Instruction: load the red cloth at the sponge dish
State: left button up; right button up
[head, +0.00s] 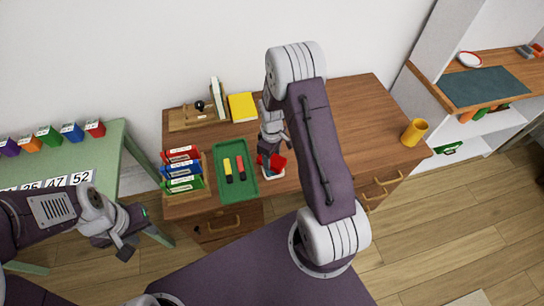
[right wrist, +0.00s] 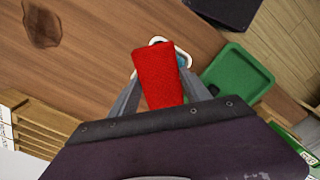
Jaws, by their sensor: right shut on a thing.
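The red cloth (head: 279,162) is in my right gripper (head: 270,155), over the sponge dish (head: 272,174) on the wooden desk. In the right wrist view the cloth (right wrist: 158,80) stands between the two fingers, and the gripper is shut on it. The dish (right wrist: 184,50) has a white rim and a bluish inside, and shows behind the cloth, which hides much of it. I cannot tell whether the cloth touches the dish. My left gripper (head: 132,233) is open and empty, low at the left, away from the desk.
A green tray (head: 250,187) with a yellow and a dark-and-red item lies just left of the dish. A yellow book (head: 242,106) is at the back, an orange cup (head: 414,132) at the right corner. The desk's right half is mostly clear.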

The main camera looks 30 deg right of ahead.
aim_at(272, 159)
jog(key=shift+f+b, duration=0.35)
jog(key=shift+f, duration=0.15)
dwell(0.5)
dwell(1.1)
notch_tip(272, 159, up, 7)
jog(key=p, duration=0.6)
jog(key=shift+p, duration=0.3)
notch_tip(272, 159, up, 4)
jog(key=w+a, duration=0.3)
jog(key=s+a+r+m, duration=0.3)
jog(key=s+r+m, duration=0.3)
jog(key=s, duration=0.1)
jog(key=shift+s+a, duration=0.15)
jog(key=shift+a, duration=0.15)
